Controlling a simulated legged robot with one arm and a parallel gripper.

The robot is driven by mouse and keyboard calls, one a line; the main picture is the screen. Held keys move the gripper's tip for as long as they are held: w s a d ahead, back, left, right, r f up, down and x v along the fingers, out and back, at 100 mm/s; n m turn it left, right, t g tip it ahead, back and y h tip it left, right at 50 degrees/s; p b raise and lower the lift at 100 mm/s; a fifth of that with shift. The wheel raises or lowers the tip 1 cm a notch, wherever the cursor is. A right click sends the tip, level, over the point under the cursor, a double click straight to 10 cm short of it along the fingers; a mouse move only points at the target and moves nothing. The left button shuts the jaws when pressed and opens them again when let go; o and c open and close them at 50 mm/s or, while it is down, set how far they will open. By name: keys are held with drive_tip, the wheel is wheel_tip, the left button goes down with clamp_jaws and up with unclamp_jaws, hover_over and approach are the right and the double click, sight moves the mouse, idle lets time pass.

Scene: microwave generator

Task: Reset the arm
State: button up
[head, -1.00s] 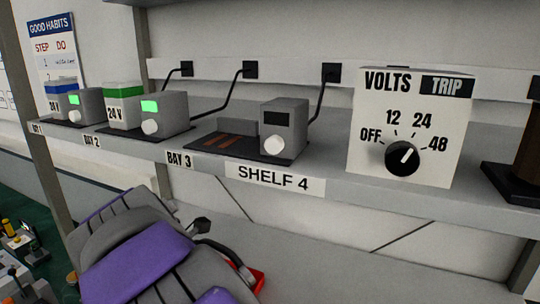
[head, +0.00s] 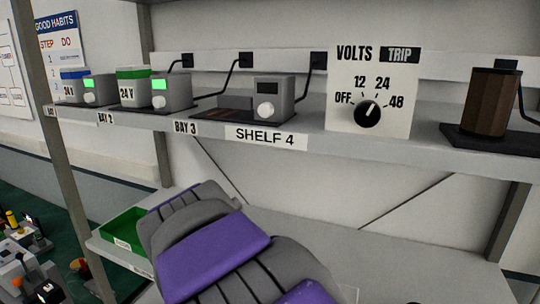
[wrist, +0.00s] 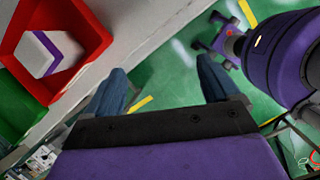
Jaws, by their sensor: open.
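My arm, purple and grey, reaches up across the lower middle of the head view; its gripper end is not visible there. In the wrist view my gripper (wrist: 161,82) has its two blue fingers wide apart with nothing between them. Beyond the fingers lie the green floor and the edge of a pale surface. A red bin (wrist: 92,38) holding a white block with a purple stripe (wrist: 45,52) is at the upper left, clear of the fingers.
A shelf (head: 340,143) carries grey charger units (head: 272,97), a VOLTS dial box (head: 395,75) and a brown cylinder (head: 492,100) on a black base. A green bin (head: 122,232) stands on the lower shelf left of my arm. Shelf posts (head: 62,180) flank the space.

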drive_tip(key=s+d+f+m+g+y+b, duration=0.1)
drive_tip(key=s+d+f+m+g+b, duration=0.3)
drive_tip(key=s+d+f+m+b, duration=1.1)
drive_tip(key=s+d+f+m+y, duration=0.1)
drive_tip(key=s+d+f+m, duration=0.4)
drive_tip(key=s+f+m, duration=0.4)
drive_tip(key=shift+s+d+f+m+g, duration=0.25)
drive_tip(key=shift+s+m+g, duration=0.2)
drive_tip(key=shift+m, duration=0.45)
drive_tip(key=shift+d, duration=0.25)
drive_tip(key=shift+a, duration=0.1)
